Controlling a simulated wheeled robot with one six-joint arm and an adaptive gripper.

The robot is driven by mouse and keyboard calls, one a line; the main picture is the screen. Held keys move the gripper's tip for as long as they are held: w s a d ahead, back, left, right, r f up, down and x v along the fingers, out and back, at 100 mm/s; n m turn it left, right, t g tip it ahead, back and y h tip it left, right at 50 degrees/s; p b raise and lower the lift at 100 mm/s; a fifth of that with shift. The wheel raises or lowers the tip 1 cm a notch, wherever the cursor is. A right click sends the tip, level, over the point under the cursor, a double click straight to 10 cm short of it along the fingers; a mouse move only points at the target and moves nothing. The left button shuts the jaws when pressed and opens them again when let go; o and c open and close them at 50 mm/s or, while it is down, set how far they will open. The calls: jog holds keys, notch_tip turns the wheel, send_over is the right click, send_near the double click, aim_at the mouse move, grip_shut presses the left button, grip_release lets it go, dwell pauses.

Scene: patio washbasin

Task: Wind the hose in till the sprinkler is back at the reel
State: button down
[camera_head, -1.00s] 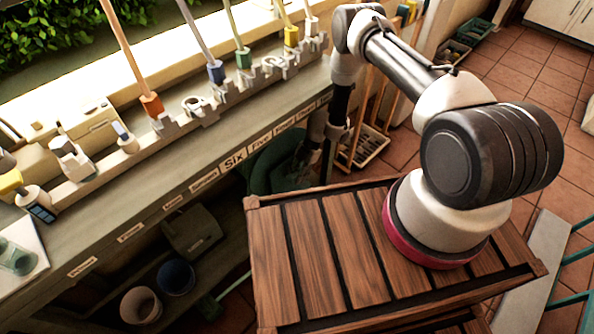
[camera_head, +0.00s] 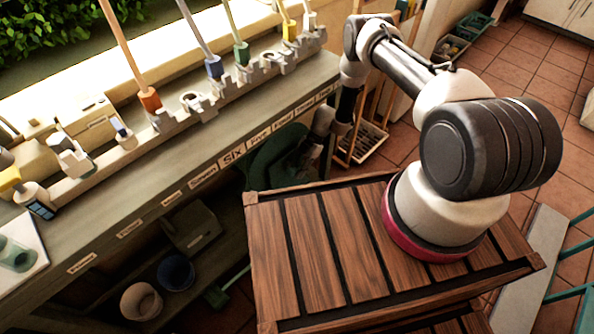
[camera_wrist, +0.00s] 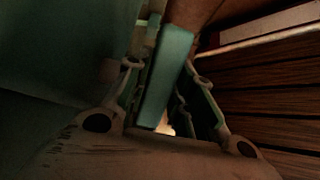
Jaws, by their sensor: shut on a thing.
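The reel (camera_head: 273,160) shows as a dark green rounded shape below the counter's far end, partly hidden by the counter and my arm. My gripper (camera_head: 308,152) is down beside it in shadow; its fingertips are hard to make out in the head view. In the wrist view my gripper (camera_wrist: 160,85) has its fingers on either side of a teal bar (camera_wrist: 166,78) and is shut on it. The bar looks like the reel's handle. A large teal surface (camera_wrist: 60,50), likely the reel's side, fills the left of the wrist view. I cannot make out the hose or the sprinkler.
The labelled counter (camera_head: 180,190) runs along the left, close to my gripper. Under it are a white pot (camera_head: 141,301), a blue pot (camera_head: 176,272) and a grey box (camera_head: 192,232). A slatted rack (camera_head: 362,143) stands just right of my gripper. Tiled floor (camera_head: 520,65) lies open behind.

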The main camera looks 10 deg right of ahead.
jog(key=c, duration=1.4)
grip_release()
jog(key=shift+w+r, duration=0.15)
jog(key=shift+w, duration=0.05)
jog(key=shift+o, duration=1)
jog(key=shift+s, duration=0.1)
jog(key=shift+a, duration=0.1)
